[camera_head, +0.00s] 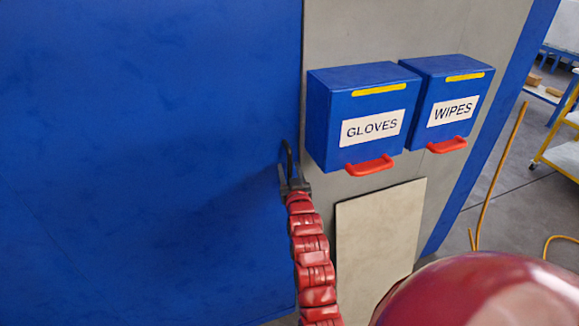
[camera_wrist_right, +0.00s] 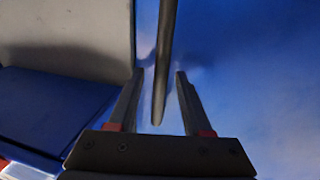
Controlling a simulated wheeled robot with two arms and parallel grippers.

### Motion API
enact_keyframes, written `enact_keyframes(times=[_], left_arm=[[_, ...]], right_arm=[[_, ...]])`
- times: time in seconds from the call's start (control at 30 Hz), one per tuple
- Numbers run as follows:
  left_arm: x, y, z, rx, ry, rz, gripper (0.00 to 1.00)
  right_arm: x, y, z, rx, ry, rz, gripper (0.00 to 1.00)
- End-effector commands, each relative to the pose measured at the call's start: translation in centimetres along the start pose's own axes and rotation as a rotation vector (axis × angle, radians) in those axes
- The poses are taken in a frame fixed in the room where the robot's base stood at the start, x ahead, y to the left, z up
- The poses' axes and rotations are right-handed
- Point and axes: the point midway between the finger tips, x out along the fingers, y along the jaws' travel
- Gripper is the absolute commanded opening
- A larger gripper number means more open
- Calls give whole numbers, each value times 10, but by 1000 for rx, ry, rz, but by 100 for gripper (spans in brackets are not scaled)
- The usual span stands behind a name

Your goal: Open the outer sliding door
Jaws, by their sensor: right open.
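The blue sliding door (camera_head: 140,150) fills the left of the head view and looks shut against the grey wall panel. Its black upright handle (camera_head: 288,158) is near the door's right edge. My right gripper (camera_head: 293,184), at the end of the red segmented arm, is at the lower part of the handle. In the right wrist view the handle (camera_wrist_right: 165,55) runs down between the two parted fingers (camera_wrist_right: 160,76), with gaps showing on both sides. The gripper is open. My left gripper is not in view.
Blue boxes labelled GLOVES (camera_head: 325,110) and WIPES (camera_head: 425,95), with red handles, hang on the grey wall (camera_head: 350,30) right of the door. A beige panel (camera_head: 375,240) is below them. A yellow cart (camera_head: 560,150) stands beyond at far right.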

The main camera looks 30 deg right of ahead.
Motion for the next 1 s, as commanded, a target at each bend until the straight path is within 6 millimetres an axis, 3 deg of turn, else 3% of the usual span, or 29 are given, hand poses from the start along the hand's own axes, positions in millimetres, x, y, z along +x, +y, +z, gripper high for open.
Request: enact_keyframes(times=[0.37,0.67,1.0], left_arm=[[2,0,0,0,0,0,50],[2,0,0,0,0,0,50],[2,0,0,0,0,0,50]], right_arm=[[5,0,1,0,-1,0,50],[5,0,1,0,-2,0,0],[5,0,1,0,-2,0,0]])
